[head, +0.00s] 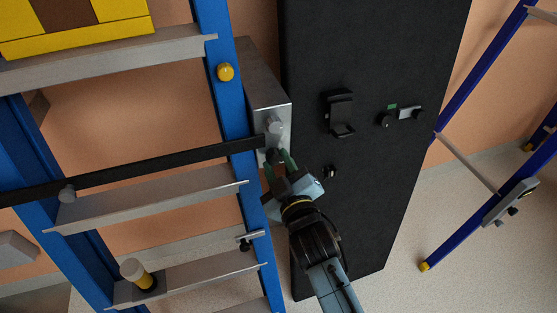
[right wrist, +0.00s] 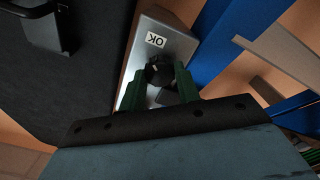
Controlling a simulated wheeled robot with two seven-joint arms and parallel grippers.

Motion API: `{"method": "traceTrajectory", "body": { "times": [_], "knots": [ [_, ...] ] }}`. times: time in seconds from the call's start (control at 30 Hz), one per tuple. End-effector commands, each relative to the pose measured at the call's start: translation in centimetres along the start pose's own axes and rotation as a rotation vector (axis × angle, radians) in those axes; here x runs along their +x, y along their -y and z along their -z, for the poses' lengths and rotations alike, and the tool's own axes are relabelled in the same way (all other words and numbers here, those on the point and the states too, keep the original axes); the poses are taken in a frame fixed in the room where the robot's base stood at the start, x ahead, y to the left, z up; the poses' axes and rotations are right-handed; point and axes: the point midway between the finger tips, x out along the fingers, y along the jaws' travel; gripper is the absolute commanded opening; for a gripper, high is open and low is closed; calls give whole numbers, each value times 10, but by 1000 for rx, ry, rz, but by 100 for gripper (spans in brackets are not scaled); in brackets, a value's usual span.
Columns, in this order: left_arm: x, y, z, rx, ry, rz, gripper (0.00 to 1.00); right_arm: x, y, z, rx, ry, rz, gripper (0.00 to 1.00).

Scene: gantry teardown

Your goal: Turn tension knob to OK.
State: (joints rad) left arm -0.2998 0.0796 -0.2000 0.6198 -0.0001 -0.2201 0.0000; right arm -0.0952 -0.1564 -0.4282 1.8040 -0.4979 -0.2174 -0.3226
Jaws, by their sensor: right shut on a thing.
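The tension knob (right wrist: 158,73) is a dark round knob on a grey metal box, seen in the right wrist view between my right gripper's green fingers. Which way the knob points is too dark to tell. My left gripper is not in view.
A blue ladder-like frame (head: 213,50) with grey rungs stands at left, crossed by a black bar (head: 130,167). A black panel (head: 360,60) with a hook-like bracket (head: 339,113) and small knobs is right of the box. Another blue frame (head: 478,80) stands far right.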

Motion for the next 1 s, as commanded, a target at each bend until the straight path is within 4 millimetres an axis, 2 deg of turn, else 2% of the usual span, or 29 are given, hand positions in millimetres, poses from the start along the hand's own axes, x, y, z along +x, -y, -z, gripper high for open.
{"method": "traceTrajectory", "body": {
  "times": [0.4,1.0],
  "knots": [
    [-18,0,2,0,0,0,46,0,0,0,262,2,0,10],
    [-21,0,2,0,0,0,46,0,0,-1,331,1,1,10]
  ]
}}
